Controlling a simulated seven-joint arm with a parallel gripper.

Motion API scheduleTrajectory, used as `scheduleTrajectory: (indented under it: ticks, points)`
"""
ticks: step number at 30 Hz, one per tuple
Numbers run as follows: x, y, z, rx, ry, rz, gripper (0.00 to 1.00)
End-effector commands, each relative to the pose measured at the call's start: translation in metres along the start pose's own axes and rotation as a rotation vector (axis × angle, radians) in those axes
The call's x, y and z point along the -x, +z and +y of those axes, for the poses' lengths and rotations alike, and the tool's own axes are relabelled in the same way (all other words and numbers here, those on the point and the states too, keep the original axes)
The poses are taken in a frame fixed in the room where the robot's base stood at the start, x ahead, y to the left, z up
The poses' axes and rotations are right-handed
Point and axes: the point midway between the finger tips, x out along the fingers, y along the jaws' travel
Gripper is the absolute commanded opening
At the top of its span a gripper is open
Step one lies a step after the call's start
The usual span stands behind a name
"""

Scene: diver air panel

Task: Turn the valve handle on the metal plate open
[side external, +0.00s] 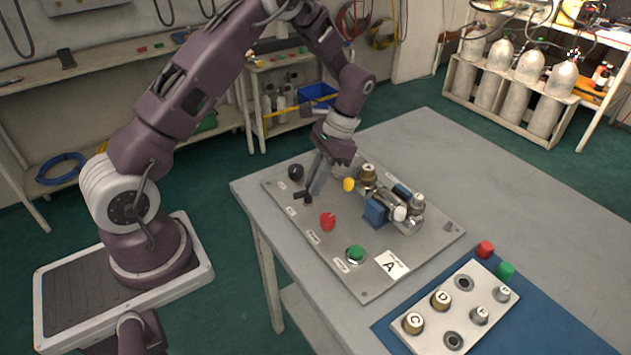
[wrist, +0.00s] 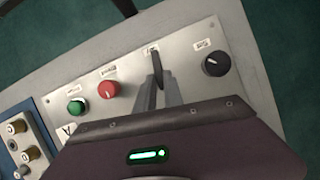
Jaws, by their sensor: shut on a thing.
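The metal plate (side external: 375,283) lies on the grey table. The valve handle (side external: 301,198) is a black lever near the plate's left edge. In the wrist view the valve handle (wrist: 157,65) stands as a dark narrow bar below a small white label. My gripper (side external: 312,192) reaches down to it from above. In the wrist view my gripper (wrist: 159,90) has its two fingers close together, shut on the handle. The fingers hide the lower part of the handle and its base.
A black knob (side external: 295,172) and a red knob (side external: 327,222) flank the handle. A green button (side external: 355,253), a yellow knob (side external: 348,184) and a blue-and-metal fitting (side external: 377,209) share the plate. A second plate with capped fittings (side external: 473,292) sits at right. The table's far right is clear.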

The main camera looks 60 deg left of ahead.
Motion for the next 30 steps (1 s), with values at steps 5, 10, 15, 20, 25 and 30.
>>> scheduleTrajectory:
  ticks: [5, 10, 15, 20, 25, 30]
  points:
    - [0.0013, -0.0004, -0.0005, 0.022, 0.008, 0.003, 0.0]
    - [0.0013, -0.0004, -0.0006, 0.027, 0.01, 0.003, 0.0]
    - [0.0013, -0.0004, -0.0006, 0.026, 0.01, 0.003, 0.0]
    - [0.001, -0.0003, -0.0006, 0.025, 0.01, 0.002, 0.32]
    - [0.0005, -0.0001, -0.0006, 0.025, 0.01, 0.001, 0.34]
    - [0.0035, -0.0004, -0.0007, 0.025, 0.009, 0.002, 0.34]
